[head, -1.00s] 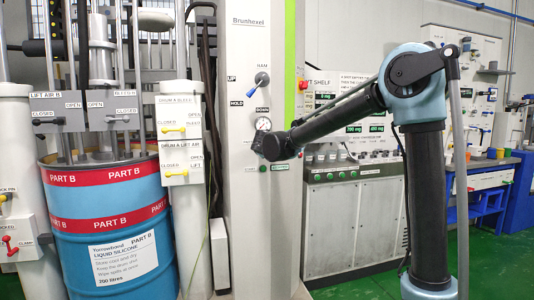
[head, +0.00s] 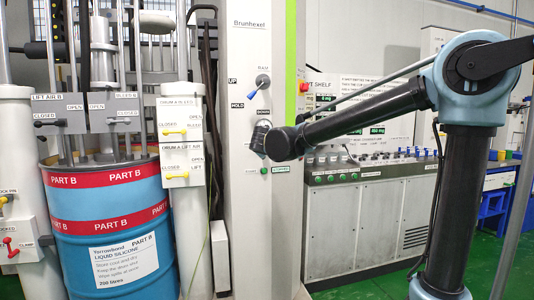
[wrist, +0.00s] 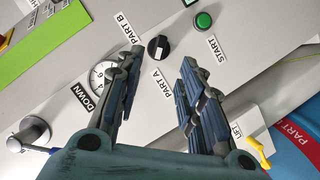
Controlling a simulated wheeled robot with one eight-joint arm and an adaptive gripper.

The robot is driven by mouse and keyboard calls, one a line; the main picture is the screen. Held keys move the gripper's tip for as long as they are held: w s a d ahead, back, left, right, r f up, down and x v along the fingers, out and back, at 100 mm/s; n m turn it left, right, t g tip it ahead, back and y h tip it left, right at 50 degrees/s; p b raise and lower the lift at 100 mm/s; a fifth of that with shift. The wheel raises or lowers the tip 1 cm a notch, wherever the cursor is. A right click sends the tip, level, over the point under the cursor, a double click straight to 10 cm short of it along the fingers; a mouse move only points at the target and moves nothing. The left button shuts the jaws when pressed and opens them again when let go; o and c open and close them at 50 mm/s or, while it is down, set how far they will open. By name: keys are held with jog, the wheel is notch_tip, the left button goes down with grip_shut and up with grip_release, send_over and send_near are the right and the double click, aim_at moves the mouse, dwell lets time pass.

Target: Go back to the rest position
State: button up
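My gripper (wrist: 161,65) is open in the wrist view, its two dark fingers apart with nothing between their tips. It faces the machine's pale control column (head: 253,200), and the gap to it is hard to judge. Beyond the fingertips are a black selector knob (wrist: 159,47) between PART A and PART B labels, and a green START button (wrist: 204,20). In the head view the dark end of my arm (head: 264,136) covers the gauge, and the fingers cannot be made out. My arm reaches in from the right with its elbow raised.
A ram lever (head: 262,82) is on the column above my arm's end. A blue PART B drum (head: 105,230) and a white post with yellow valve handles (head: 182,130) stand left. A grey cabinet (head: 360,225) is behind my arm. Green floor shows right.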

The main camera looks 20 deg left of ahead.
jog(key=shift+s, duration=0.2)
jog(key=shift+d, duration=0.1)
jog(key=d+f+m+g+h, duration=0.2)
jog(key=d+f+m+h, duration=0.15)
jog(key=d, duration=1.05)
jog(key=d+f+m+g+h, duration=0.15)
jog(key=d+f, duration=0.35)
jog(key=d, duration=0.8)
jog(key=s+d+f+m+g+h, duration=0.1)
jog(key=s+d+f+m+g, duration=0.1)
jog(key=s+d+f, duration=0.35)
jog(key=s+d+f+m+g+h, duration=0.1)
jog(key=s+d+f, duration=0.15)
jog(key=d, duration=0.65)
jog(key=s+d+f+m+g+y, duration=0.1)
jog(key=s+d+f, duration=0.3)
jog(key=s+f, duration=0.4)
jog(key=s+d+f+m+g+y, duration=0.2)
jog(key=s+f, duration=0.6)
jog(key=s, duration=0.6)
jog(key=shift+s+d+m+g, duration=0.3)
jog(key=shift+d+m+g, duration=0.5)
jog(key=shift+g, duration=0.45)
jog(key=shift+d, duration=0.1)
